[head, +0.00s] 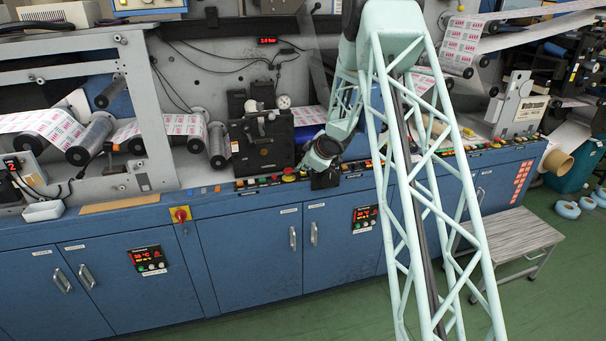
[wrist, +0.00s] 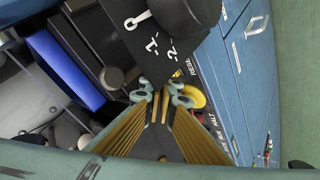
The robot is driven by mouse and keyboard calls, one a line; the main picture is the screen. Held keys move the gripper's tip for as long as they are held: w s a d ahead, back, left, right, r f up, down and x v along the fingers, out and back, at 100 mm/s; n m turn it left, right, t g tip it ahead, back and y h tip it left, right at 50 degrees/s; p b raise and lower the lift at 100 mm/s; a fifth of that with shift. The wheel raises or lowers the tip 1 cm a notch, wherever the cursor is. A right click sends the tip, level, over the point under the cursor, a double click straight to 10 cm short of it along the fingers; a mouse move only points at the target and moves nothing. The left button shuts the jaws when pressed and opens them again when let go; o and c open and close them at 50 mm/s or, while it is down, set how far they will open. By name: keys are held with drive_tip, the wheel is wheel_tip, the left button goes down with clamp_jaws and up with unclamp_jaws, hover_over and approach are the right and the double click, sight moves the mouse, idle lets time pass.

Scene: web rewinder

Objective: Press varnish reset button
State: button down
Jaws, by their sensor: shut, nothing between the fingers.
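My gripper (wrist: 163,98) is shut and empty in the wrist view, its teal fingertips close together over the control ledge. In the head view the end of my arm is low over the front ledge, and the fingertips cannot be made out. A row of small coloured buttons (head: 262,181) runs along the ledge. A yellow round part (wrist: 193,97) lies just right of the fingertips in the wrist view, partly hidden by them. I cannot tell which button is the varnish reset, nor whether the fingertips touch anything.
A black panel (wrist: 135,40) marked 1 and 2, with a large dark knob, stands close beyond the fingertips. A red-and-yellow switch (head: 180,214) is on the blue cabinet front (head: 250,250). A grey step (head: 510,235) stands right.

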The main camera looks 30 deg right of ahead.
sight(304, 173)
drive_tip(key=shift+s+d+f+b, duration=0.1)
drive_tip(key=shift+s+f+b, duration=0.1)
drive_tip(key=shift+f, duration=0.35)
drive_tip(key=shift+s+f+b, duration=0.1)
drive_tip(key=shift+f+b, duration=0.05)
drive_tip(key=shift+f, duration=0.35)
idle(0.4)
drive_tip(key=shift+w+d+r, duration=0.1)
drive_tip(key=shift+r, duration=0.15)
drive_tip(key=shift+w+d+r+p, duration=0.1)
drive_tip(key=shift+w+r+p, duration=0.05)
drive_tip(key=shift+r+p, duration=0.65)
drive_tip(key=shift+d+r+p, duration=0.25)
drive_tip(key=shift+r+p, duration=0.15)
drive_tip(key=shift+r, duration=0.05)
drive_tip(key=shift+a+r, duration=0.1)
drive_tip(key=shift+a, duration=0.05)
drive_tip(key=shift+a+r+p, duration=0.2)
drive_tip(key=shift+r+p, duration=2.2)
drive_tip(key=shift+r, duration=0.1)
drive_tip(key=shift+r, duration=0.1)
